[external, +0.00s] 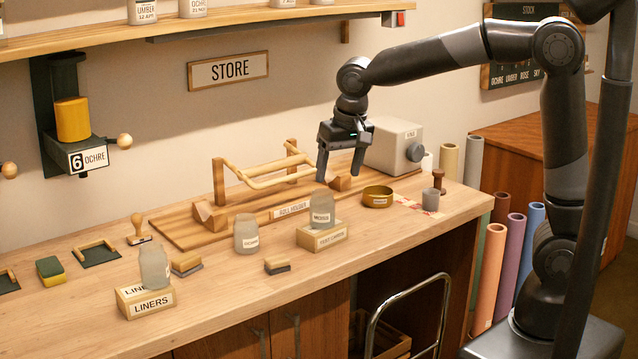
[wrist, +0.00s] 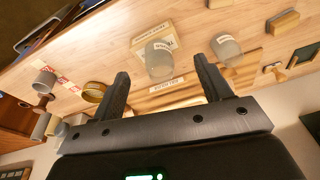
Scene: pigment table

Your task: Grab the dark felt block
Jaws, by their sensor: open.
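Two small wood-topped blocks with felt undersides lie on the bench in the external view. The one nearer the front edge (external: 277,266) has a dark grey underside. The other block (external: 187,264), further left, has a greyer-looking underside. In the wrist view they show at the top, the front one (wrist: 220,3) cut off by the frame edge and the left one (wrist: 283,22) whole. I cannot be sure which one is called dark. My gripper (external: 340,176) is open and empty, above the back of the bench by the roll holder, right of and well away from both blocks.
A frosted jar (external: 322,208) stands on a labelled box, another jar (external: 246,234) on the bench, and a third (external: 154,267) on the LINERS box (external: 147,302). The wooden roll holder (external: 165,235) lies behind. The bench around the front block is mostly clear.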

